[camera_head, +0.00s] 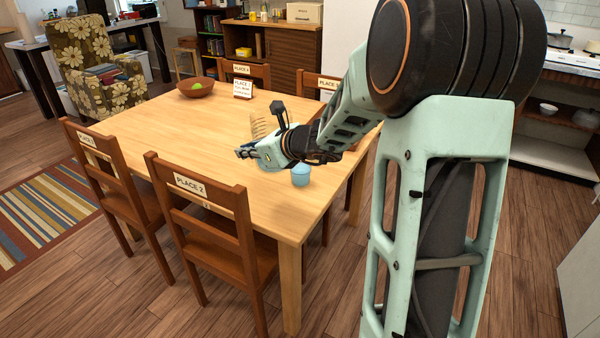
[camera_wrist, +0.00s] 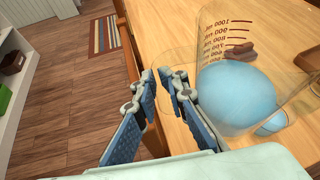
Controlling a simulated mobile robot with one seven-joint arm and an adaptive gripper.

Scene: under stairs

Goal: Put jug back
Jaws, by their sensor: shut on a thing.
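A clear measuring jug (camera_wrist: 212,38) with brown volume marks fills the right of the wrist view. In the head view the jug (camera_head: 258,124) shows faintly above the table, just behind my gripper (camera_head: 243,153). My gripper (camera_wrist: 161,82) is shut on the jug's clear handle, with the jug to the right of the fingers. A large blue rounded shape shows through the jug; I cannot tell if it is inside or behind it. I cannot tell whether the jug's base touches the table.
A small blue cup-like thing (camera_head: 300,176) stands on the wooden table (camera_head: 190,135) near its front right edge. A brown bowl (camera_head: 196,88) with a green thing and a white sign (camera_head: 242,88) stand farther back. Labelled chairs (camera_head: 207,214) surround the table. Its left half is mostly clear.

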